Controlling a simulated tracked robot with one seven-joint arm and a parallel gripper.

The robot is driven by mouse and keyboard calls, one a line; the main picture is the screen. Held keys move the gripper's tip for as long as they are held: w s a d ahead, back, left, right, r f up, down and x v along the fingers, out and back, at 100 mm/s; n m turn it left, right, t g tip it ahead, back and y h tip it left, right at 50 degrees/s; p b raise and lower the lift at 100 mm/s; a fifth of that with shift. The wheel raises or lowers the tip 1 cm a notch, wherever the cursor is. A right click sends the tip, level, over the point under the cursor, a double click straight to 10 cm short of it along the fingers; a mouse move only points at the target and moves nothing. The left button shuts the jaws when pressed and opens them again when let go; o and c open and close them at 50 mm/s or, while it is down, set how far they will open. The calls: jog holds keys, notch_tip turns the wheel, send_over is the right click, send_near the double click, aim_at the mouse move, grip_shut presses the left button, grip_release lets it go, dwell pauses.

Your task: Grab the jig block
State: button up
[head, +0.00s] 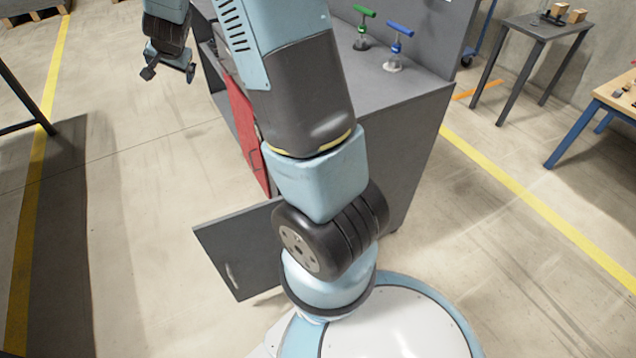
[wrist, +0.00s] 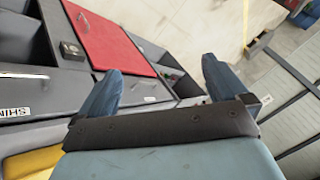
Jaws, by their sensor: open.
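My gripper (head: 169,72) hangs at the upper left in the head view, beside the grey cabinet and above the floor. It is open and empty, and its two blue fingers stand wide apart in the wrist view (wrist: 160,67). No block shows between the fingers.
The grey cabinet (head: 412,135) has a red panel (head: 246,130) and an open grey door (head: 240,250) low down. Green-handled and blue-handled tools (head: 396,45) stand on top. A side table (head: 530,28) holds small wooden blocks (head: 577,16).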

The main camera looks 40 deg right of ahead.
jog(key=w+d+f+m+g+h, duration=0.15)
jog(key=d+f, duration=0.25)
jog(key=f, duration=0.6)
jog(key=d+f+m+g+h, duration=0.1)
jog(key=d+f+m+h, duration=0.25)
jog(key=f, duration=0.55)
jog(key=w+d+f+m+g+h, duration=0.15)
jog(key=d+f, duration=0.35)
jog(key=f, duration=0.5)
jog(key=s+d+f+m+g+h, duration=0.25)
jog(key=s+d+f+g, duration=0.2)
jog(key=s+f, duration=0.7)
jog(key=s+d+f+m+g+h, duration=0.25)
jog(key=s+d+f+g, duration=0.2)
jog(key=s+f, duration=0.65)
jog(key=shift+n+t+h, duration=0.25)
jog(key=shift+t+h, duration=0.2)
jog(key=shift+t, duration=0.05)
jog(key=x, duration=0.5)
jog(key=w+f+x, duration=0.1)
jog(key=x, duration=0.1)
jog(key=shift+s+d+f, duration=0.1)
jog(key=shift+d+f, duration=0.05)
jog(key=shift+x, duration=2.85)
jog(key=shift+f, duration=0.2)
jog(key=c, duration=1.2)
jog(key=shift+o, duration=0.2)
jog(key=shift+r, duration=0.1)
